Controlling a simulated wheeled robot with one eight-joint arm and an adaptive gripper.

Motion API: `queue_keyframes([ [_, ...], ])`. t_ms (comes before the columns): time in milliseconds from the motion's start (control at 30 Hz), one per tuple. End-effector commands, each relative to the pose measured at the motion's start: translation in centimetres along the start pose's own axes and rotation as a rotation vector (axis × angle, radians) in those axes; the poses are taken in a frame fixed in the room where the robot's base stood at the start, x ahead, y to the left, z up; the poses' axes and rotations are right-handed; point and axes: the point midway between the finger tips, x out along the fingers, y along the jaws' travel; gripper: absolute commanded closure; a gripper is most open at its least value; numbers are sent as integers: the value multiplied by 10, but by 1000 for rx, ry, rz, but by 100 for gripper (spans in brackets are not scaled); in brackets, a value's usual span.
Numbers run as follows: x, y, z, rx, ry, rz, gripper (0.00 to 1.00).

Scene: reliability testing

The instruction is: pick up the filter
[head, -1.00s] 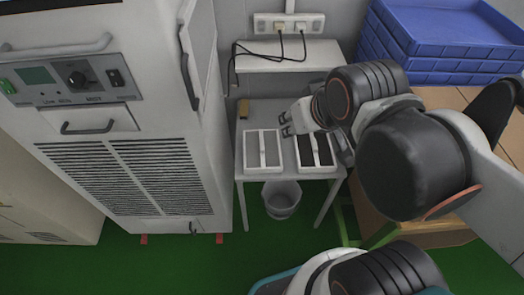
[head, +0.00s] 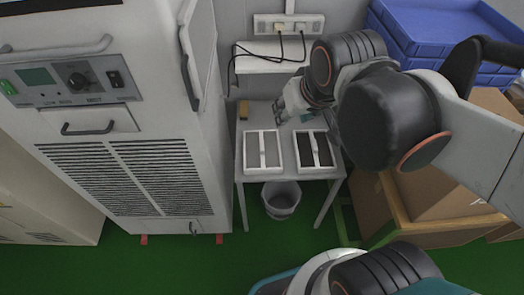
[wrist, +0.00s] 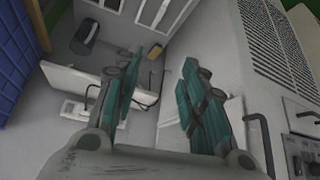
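Two framed filters lie side by side on the small grey table (head: 240,170). The left filter (head: 262,150) has a white frame and pale grey panels. The right filter (head: 313,150) has a white frame and dark panels. In the wrist view a white-framed filter (wrist: 160,12) shows at the top edge, partly cut off. My gripper (head: 280,112) is above the back of the table, behind the filters in the head view. Its teal fingers (wrist: 155,88) are apart with nothing between them.
A white shelf (head: 275,60) with cables is on the wall behind my gripper. A tall cabinet (head: 130,165) stands left of the table. Blue crates (head: 440,30) and a cardboard box (head: 440,190) are at right. A small yellow block (head: 243,109) lies at the table's back left.

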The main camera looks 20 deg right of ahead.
Motion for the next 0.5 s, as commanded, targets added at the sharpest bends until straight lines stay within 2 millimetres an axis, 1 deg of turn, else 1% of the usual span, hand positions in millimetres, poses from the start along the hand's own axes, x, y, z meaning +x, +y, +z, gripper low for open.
queue_keyframes([
  [33,5,0,-11,8,-18,0,62],
  [267,39,-2,-45,45,-112,5,62],
  [367,57,-3,-58,60,-154,8,62],
  [500,87,-4,-73,82,-210,14,62],
])
